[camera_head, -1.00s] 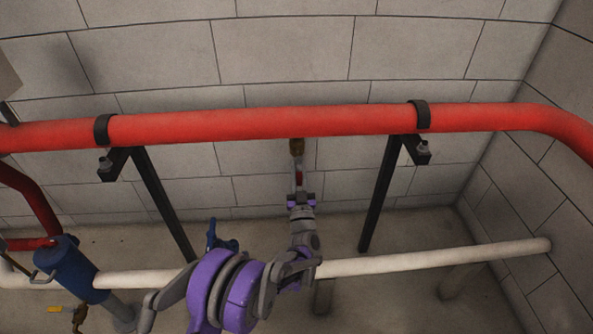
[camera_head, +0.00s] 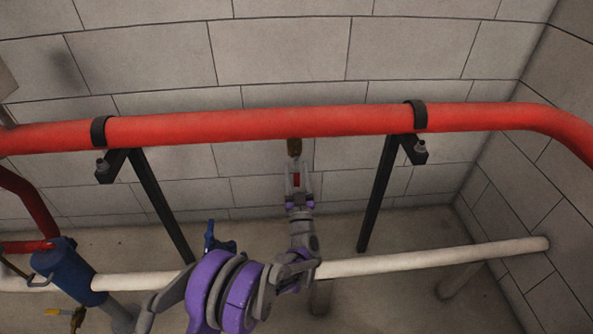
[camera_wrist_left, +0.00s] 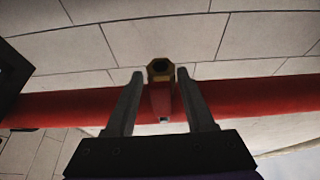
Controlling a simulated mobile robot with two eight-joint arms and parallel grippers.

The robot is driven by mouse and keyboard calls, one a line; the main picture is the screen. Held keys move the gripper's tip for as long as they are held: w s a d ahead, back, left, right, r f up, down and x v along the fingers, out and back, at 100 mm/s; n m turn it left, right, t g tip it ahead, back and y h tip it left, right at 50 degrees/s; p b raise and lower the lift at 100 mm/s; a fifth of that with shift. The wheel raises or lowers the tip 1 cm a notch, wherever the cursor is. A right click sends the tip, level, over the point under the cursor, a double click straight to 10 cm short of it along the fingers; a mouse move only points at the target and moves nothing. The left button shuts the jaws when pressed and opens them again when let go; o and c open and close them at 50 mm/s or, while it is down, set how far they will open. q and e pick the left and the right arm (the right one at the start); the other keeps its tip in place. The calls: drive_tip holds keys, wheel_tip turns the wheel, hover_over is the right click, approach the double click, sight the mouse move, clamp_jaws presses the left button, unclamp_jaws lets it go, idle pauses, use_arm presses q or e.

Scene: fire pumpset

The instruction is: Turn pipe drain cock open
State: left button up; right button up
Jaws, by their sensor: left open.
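The drain cock hangs from the underside of the red pipe (camera_head: 230,125). Its brass body (camera_head: 294,147) shows just below the pipe, and in the left wrist view its hex brass end (camera_wrist_left: 160,69) faces me. Its red handle (camera_head: 297,179) points down, and it also shows in the left wrist view (camera_wrist_left: 161,100). My left gripper (camera_head: 298,171) is open below the pipe, its fingers on either side of the red handle. In the left wrist view a gap shows between the handle and each finger. My right gripper is out of view.
Black brackets (camera_head: 158,205) (camera_head: 377,195) hold the red pipe on both sides of the cock. A white pipe (camera_head: 430,258) runs low behind my arm. A blue cylinder (camera_head: 68,270) stands at the lower left. The block wall (camera_head: 280,50) is behind.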

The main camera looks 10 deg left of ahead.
use_arm(q)
drive_tip(key=v, duration=1)
drive_tip(key=shift+s+p, duration=0.3)
drive_tip(key=shift+p, duration=0.15)
drive_tip(key=shift+d, duration=0.1)
